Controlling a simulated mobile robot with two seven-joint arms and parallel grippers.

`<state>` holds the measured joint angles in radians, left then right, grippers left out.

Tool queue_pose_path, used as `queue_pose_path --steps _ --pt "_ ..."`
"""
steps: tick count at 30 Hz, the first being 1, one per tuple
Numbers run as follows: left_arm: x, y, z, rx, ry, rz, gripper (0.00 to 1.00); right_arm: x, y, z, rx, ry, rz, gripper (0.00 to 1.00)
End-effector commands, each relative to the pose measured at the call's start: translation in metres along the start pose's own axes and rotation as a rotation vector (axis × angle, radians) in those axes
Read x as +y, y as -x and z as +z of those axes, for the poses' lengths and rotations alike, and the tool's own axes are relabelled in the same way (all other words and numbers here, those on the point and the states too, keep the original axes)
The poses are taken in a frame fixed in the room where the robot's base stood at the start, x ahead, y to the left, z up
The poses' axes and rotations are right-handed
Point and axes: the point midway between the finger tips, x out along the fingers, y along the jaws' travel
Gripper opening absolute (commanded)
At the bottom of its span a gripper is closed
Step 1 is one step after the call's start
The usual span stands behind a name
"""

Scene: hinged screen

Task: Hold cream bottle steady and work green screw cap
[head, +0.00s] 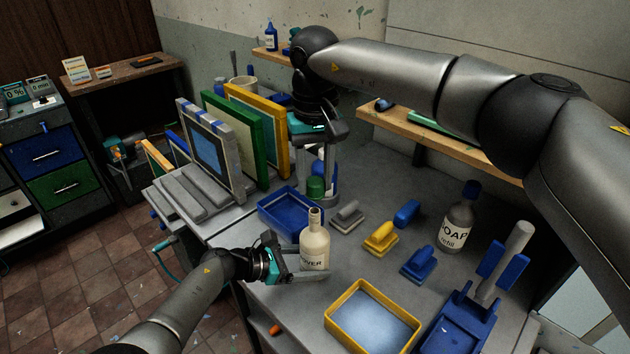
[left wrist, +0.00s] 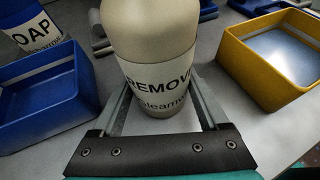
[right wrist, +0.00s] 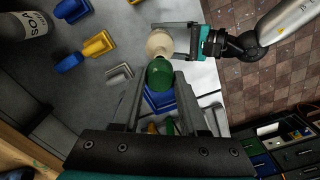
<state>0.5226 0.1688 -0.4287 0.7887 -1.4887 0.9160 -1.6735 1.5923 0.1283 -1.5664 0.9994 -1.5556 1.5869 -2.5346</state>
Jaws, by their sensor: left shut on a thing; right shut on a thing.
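The cream bottle (head: 314,247) stands upright on the grey bench with its neck bare. My left gripper (head: 312,275) is shut around its lower body; the left wrist view shows the bottle (left wrist: 155,50) between the fingers. The green screw cap (head: 316,187) is off the bottle, held in the air above and behind the neck in the head view. My right gripper (head: 322,180) points down and is shut on the cap. The right wrist view shows the cap (right wrist: 160,75) between the fingertips, beside the bottle (right wrist: 158,42).
A blue tray (head: 268,222) lies left of the bottle, and a yellow tray (head: 340,318) in front right. Brushes (head: 380,240) and a soap bottle (head: 457,222) stand to the right. Framed screens (head: 240,135) rise at the back left.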

Motion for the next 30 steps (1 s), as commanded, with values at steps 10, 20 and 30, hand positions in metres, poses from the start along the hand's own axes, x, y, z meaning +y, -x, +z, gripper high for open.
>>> queue_pose_path --steps 10,20,30 --pt "0.000 0.000 -0.001 0.003 0.001 0.000 0.00 0.000 0.005 -0.001 0.003 0.000 0.000 0.00" --pt "0.000 0.000 -0.001 0.002 0.001 0.001 0.00 0.000 0.031 -0.001 0.003 0.000 0.000 0.00" --pt "0.000 0.000 -0.001 0.002 0.001 0.001 0.00 0.000 0.050 0.000 0.001 0.001 0.001 0.00"
